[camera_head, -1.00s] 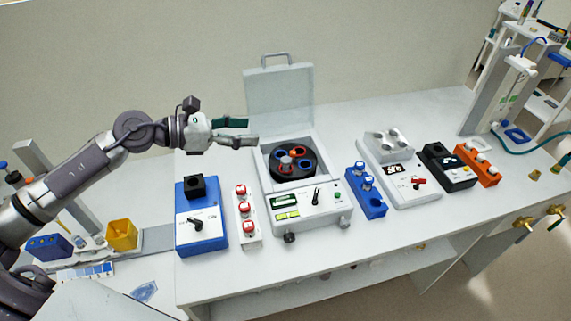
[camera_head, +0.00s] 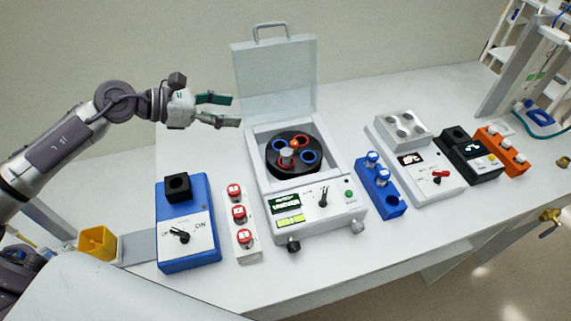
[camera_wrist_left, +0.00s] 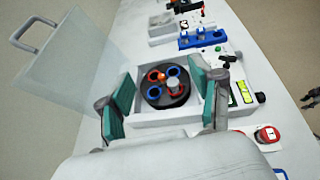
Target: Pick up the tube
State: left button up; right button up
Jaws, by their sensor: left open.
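Several capped tubes are in view. Red-and-white capped tubes (camera_head: 239,213) stand in a narrow white rack left of the centrifuge. White-and-blue capped tubes (camera_head: 383,177) stand in a blue rack (camera_head: 394,207) to its right. The open centrifuge (camera_head: 327,222) has a black rotor (camera_head: 291,172) with red and blue ringed holes. A small orange piece and a grey knob show on the rotor; I cannot tell whether either is a tube. My left gripper (camera_head: 236,110) is open and empty, above and left of the rotor. In the left wrist view, the rotor (camera_wrist_left: 168,102) appears between its fingers.
The raised clear lid (camera_head: 275,80) stands behind the rotor. A blue device (camera_head: 187,248) with a black block is at the left. A white device (camera_head: 420,165), a black device (camera_head: 468,152) and an orange rack (camera_head: 502,150) stand to the right. The bench behind them is mostly clear.

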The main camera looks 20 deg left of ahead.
pick_arm(q)
jog(key=b, duration=1.4)
send_near(283, 157)
jog(key=p+x, duration=0.2)
jog(key=x, duration=0.1)
jog(key=p+x, duration=0.1)
jog(key=x, duration=0.3)
jog(key=p+x, duration=0.2)
jog(key=x, duration=0.1)
jog(key=shift+w+a+f+p, duration=0.3)
jog(key=shift+w+f+p, duration=0.05)
jog(key=shift+w+f, duration=0.05)
jog(key=shift+w+d+f, duration=0.15)
jog(key=shift+f, duration=0.05)
jog(key=c, duration=1.1)
